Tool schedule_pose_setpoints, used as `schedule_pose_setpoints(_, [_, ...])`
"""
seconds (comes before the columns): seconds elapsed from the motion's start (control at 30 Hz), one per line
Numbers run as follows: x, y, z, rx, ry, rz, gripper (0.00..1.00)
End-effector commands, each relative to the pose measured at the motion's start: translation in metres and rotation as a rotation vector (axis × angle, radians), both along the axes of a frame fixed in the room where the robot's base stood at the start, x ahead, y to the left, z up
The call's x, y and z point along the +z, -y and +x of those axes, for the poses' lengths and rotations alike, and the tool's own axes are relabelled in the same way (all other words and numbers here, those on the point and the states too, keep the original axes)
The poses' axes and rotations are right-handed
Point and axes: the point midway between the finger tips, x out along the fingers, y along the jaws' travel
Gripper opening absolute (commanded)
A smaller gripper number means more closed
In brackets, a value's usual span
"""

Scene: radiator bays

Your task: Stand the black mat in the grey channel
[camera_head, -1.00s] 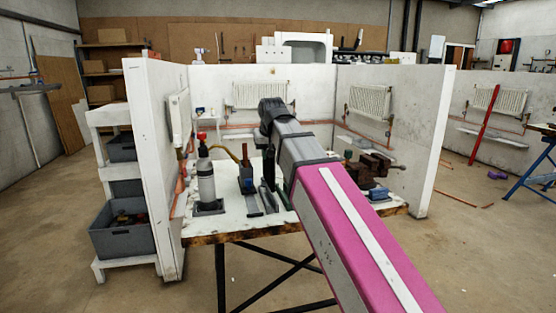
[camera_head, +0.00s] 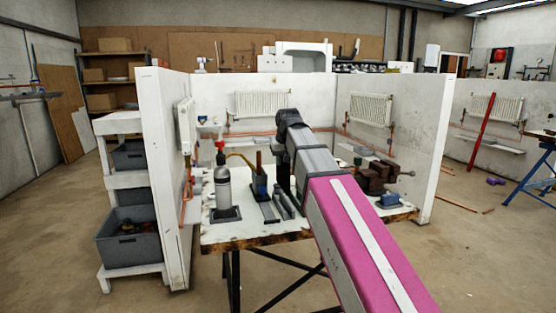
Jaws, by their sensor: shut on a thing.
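My gripper (camera_head: 284,180) shows as a small dark shape hanging below my wrist over the workbench. It is shut on a dark piece, which I take for the black mat; the piece is small and hard to make out against the gripper. Slim grey and dark strips (camera_head: 268,211) lie on the bench just in front of it. One of them may be the grey channel, but I cannot tell which. My pink and grey arm crosses the right part of the bench and hides some of it.
The workbench (camera_head: 240,232) carries a grey bottle with a red top (camera_head: 222,190), a blue holder (camera_head: 260,187) and a brown vise (camera_head: 375,178). White partitions (camera_head: 160,180) with radiators enclose it. A grey crate (camera_head: 130,240) sits on the left shelf.

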Motion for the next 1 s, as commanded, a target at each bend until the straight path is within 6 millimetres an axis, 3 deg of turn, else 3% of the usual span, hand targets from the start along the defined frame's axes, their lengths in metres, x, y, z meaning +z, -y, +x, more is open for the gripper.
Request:
schedule_pose_setpoints(0.5, [-0.044,0.000,-0.001,0.000,0.000,0.000,0.00])
schedule_pose_setpoints(1.0, [-0.049,0.000,-0.001,0.000,0.000,0.000,0.00])
